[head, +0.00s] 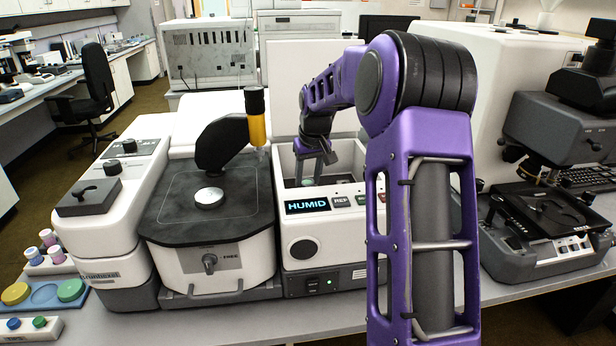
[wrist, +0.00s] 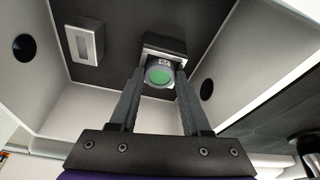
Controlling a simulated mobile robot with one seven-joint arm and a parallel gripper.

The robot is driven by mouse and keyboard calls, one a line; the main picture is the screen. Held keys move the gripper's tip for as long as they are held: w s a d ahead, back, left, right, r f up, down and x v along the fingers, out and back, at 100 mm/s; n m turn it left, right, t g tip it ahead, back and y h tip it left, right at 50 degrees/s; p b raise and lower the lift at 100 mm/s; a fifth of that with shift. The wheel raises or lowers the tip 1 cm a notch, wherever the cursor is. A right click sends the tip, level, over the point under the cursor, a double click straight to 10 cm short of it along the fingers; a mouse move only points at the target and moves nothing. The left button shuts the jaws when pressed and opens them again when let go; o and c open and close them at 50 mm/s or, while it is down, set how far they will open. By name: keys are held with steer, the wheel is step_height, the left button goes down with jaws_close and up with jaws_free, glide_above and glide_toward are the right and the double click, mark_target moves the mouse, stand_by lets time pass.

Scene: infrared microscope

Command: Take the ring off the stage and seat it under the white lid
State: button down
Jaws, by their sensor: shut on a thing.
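My gripper (head: 318,172) reaches down into the open white chamber (head: 285,166) with the HUMID display. In the wrist view my gripper (wrist: 160,72) is shut on a small grey ring with a green disc (wrist: 159,77) in its middle. The ring is at a grey block (wrist: 165,45) marked with a small label; I cannot tell whether it rests in the block or hangs just before it. A white panel (head: 325,88), apparently the raised white lid, stands upright behind the chamber.
A second grey block (wrist: 85,44) is on the chamber's dark floor (wrist: 118,75). The chamber walls (wrist: 230,60) stand close around the fingers. Right is a microscope with a black stage (head: 535,205).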

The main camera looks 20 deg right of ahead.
jaws_free()
stand_by(0.6)
steer(key=shift+r+p, duration=2.45)
steer(key=shift+r, duration=0.5)
